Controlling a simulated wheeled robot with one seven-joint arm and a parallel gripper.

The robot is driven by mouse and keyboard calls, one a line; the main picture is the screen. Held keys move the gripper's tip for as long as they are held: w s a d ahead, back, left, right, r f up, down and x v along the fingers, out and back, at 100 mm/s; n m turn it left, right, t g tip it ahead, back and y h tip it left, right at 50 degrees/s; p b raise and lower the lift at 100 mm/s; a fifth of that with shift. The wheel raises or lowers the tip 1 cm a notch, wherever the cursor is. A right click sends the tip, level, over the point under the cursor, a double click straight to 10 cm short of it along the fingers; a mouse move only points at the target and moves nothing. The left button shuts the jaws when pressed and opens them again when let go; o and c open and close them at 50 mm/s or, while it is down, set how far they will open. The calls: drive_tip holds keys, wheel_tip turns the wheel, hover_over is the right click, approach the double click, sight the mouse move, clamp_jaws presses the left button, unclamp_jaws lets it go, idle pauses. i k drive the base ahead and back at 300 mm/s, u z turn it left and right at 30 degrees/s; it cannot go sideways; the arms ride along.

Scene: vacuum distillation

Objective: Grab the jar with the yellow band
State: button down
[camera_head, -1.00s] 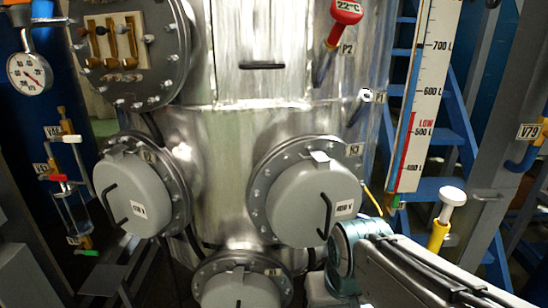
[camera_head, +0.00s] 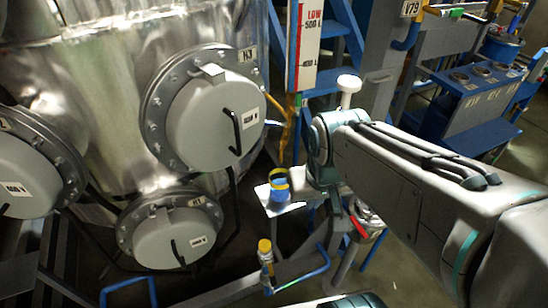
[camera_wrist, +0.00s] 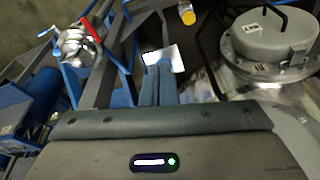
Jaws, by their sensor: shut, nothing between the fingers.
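The jar with the yellow band (camera_head: 279,192) is small and blue, and stands on a small white shelf (camera_head: 258,190) in the head view. My gripper points down just right of the jar in the head view, below my wrist, and its fingertips are hard to make out there. In the wrist view my gripper's fingers (camera_wrist: 160,66) are shut, empty, and reach over the white shelf (camera_wrist: 176,56). I cannot make out the jar in the wrist view.
The steel vessel (camera_head: 105,100) with grey round hatches (camera_head: 215,120) stands left of the shelf. A yellow-topped fitting (camera_head: 265,247) is below it. A steel valve with a red handle (camera_head: 358,222) is to the right. Blue and grey frame bars surround the shelf.

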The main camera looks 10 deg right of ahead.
sight(279, 193)
drive_tip(key=u, duration=2.95)
drive_tip(key=k, duration=1.35)
drive_tip(key=z, duration=1.85)
drive_tip(key=i, duration=0.5)
drive_tip(key=z, duration=0.05)
